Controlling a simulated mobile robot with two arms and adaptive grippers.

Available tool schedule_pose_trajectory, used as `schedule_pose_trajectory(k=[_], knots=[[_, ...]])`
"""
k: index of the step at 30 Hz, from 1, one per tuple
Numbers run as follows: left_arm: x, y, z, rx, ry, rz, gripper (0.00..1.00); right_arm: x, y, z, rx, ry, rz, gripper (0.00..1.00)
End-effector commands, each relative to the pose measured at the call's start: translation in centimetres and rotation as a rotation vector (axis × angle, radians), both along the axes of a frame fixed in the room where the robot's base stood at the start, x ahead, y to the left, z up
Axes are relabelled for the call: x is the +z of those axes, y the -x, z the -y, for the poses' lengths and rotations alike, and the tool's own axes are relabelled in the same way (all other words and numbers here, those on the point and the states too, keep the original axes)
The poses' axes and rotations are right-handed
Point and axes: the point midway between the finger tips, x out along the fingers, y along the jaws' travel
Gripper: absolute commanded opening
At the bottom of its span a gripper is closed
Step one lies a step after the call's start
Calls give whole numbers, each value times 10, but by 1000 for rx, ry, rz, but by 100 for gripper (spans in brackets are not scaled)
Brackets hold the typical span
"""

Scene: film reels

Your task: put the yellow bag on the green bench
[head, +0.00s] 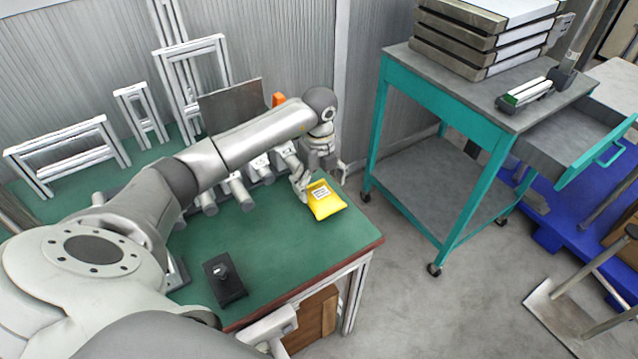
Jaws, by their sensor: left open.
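The yellow bag (328,203), with a white label, appears to rest on the green bench (270,235) near its right edge. My left gripper (322,178) is open at the far side of the bag. One finger is close beside the bag's left edge and the other is beyond its upper right. I cannot tell whether either finger touches the bag. My left arm crosses over the bench and hides part of it. My right gripper does not show.
A black device (225,278) lies on the bench's near part. Grey cylindrical parts (238,190) and white frames (70,148) stand farther back. A teal cart (450,110) with stacked trays and an open drawer stands to the right, across a strip of bare floor.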

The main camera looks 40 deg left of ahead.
Motion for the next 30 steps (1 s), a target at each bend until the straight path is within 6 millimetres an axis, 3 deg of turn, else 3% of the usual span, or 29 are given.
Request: schedule_pose_trajectory(k=[1,15,30], knots=[[15,0,0,0,-1,0,84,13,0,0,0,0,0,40],[80,0,0,-1,0,-1,84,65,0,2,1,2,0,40],[86,0,0,0,0,-1,84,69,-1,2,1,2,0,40]])
